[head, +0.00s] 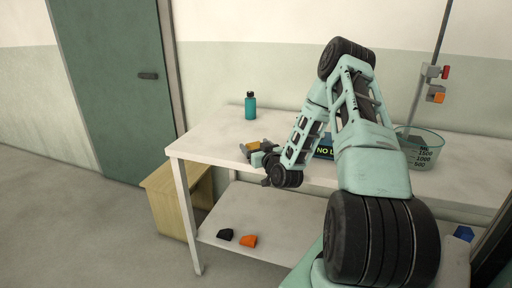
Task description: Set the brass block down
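The brass block (254,146) is a small yellow-brown piece at the end of my arm, above the white table's (205,142) front part. My gripper (256,154) is small in the head view and partly hidden by its own wrist. It appears shut on the brass block. I cannot tell whether the block's underside touches the tabletop.
A teal bottle (250,106) stands at the table's back left. A blue lettered thing (324,152) and a clear graduated beaker (421,150) are partly behind my arm. Black (225,235) and orange (248,241) pieces lie on the lower shelf. A wooden cabinet (168,205) stands left.

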